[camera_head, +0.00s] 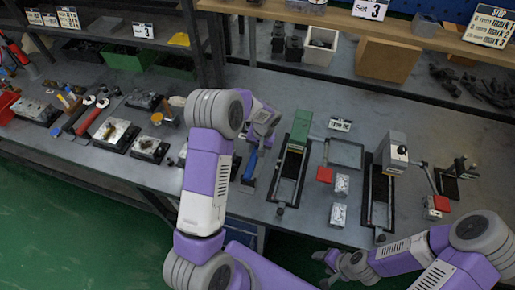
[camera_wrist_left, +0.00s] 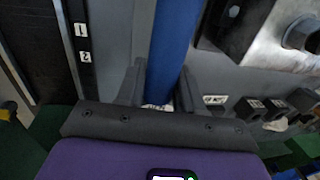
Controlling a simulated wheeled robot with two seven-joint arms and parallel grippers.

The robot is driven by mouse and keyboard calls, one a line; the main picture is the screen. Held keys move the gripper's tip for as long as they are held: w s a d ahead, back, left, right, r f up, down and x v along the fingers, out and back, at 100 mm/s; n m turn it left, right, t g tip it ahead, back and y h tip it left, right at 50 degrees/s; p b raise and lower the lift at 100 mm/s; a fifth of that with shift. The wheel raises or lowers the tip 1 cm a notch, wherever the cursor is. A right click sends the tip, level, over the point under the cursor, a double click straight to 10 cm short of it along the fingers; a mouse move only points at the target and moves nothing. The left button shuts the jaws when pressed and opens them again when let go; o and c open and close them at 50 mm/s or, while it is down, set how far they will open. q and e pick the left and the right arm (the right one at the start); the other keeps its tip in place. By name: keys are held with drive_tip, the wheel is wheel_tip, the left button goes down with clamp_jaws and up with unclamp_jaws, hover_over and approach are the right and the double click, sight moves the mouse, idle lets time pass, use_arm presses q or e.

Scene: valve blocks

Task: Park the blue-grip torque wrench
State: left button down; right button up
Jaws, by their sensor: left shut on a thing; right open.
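The blue-grip torque wrench (camera_head: 250,165) shows below my left gripper in the head view, near the middle of the bench. Its blue grip (camera_wrist_left: 170,45) runs between the fingers in the left wrist view. My left gripper (camera_head: 262,128) is shut on this grip, and its two dark fingers (camera_wrist_left: 160,92) lie on either side of it. The wrench's far end is hidden or too small to tell. My right gripper (camera_head: 330,268) is open and empty in front of the bench edge, low in the head view.
A vise with a green block (camera_head: 301,128) and one with a grey block (camera_head: 395,146) stand to the right. A shelf (camera_head: 420,38) runs along the back.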

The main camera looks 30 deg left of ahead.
use_arm(q)
drive_tip(key=shift+f+b, duration=0.5)
drive_tip(key=shift+f, duration=0.1)
drive_tip(key=shift+f+b, duration=0.45)
drive_tip(key=shift+f, duration=0.15)
drive_tip(key=c, duration=0.6)
unclamp_jaws()
drive_tip(key=shift+c, duration=0.2)
drive_tip(key=shift+w+d+r+p, duration=0.1)
drive_tip(key=shift+d+r+p, duration=0.1)
drive_tip(key=shift+r, duration=1.05)
drive_tip(key=shift+d+r+p, duration=0.15)
drive_tip(key=shift+d+r, duration=0.05)
drive_tip(key=shift+r, duration=1.05)
drive_tip(key=shift+w+d+r+p, duration=0.1)
drive_tip(key=shift+d+r+p, duration=0.1)
drive_tip(key=shift+r, duration=1.05)
